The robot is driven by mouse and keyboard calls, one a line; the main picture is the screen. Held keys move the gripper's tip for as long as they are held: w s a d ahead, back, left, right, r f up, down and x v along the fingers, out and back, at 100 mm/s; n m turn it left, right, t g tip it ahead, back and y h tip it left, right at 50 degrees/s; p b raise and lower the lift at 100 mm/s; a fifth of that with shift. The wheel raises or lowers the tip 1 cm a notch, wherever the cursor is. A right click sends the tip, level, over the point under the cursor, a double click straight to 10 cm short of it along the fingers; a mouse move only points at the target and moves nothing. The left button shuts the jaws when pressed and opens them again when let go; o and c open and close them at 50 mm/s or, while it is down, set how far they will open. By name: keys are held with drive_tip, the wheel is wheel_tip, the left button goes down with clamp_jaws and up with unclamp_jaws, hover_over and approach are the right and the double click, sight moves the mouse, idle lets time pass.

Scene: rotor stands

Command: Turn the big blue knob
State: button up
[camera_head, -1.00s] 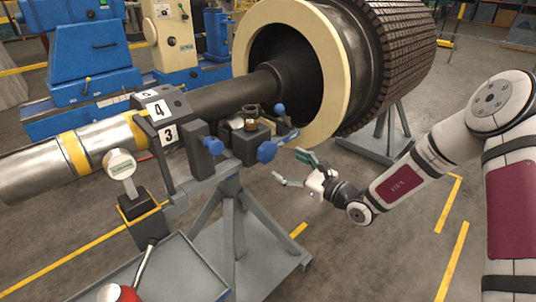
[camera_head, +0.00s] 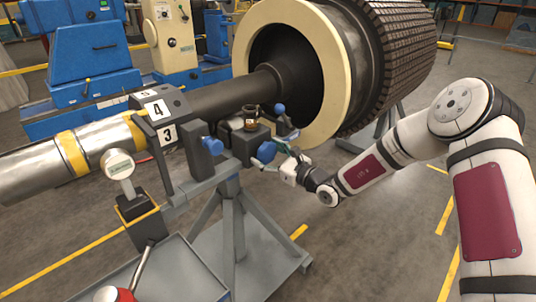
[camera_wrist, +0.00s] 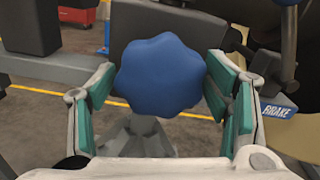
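The big blue knob (camera_head: 266,151) sits on the right side of the dark block on the rotor stand. In the wrist view the knob (camera_wrist: 161,75) is lobed and fills the space between the two green-padded fingers. My gripper (camera_wrist: 160,95) is open around it, with one finger on each side. The right pad lies close to the knob's edge; I cannot tell if it touches. A small gap shows at the left pad. In the head view my gripper (camera_head: 272,157) is at the knob and partly covers it.
Smaller blue knobs (camera_head: 213,145) and (camera_head: 279,108) sit nearby on the stand. A BRAKE label (camera_wrist: 277,111) and a dark lever are right of the knob in the wrist view. The rotor's cream ring (camera_head: 338,75) is close behind. Open floor lies below right.

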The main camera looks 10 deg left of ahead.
drive_tip(key=c, duration=0.7)
drive_tip(key=shift+o, duration=0.2)
drive_tip(key=m+p, duration=0.2)
drive_tip(key=m, duration=0.2)
drive_tip(key=shift+r+m+p, duration=0.1)
drive_tip(key=shift+m+p, duration=0.85)
drive_tip(key=shift+m, duration=1.45)
drive_tip(key=o, duration=1.2)
drive_tip(key=shift+c, duration=0.2)
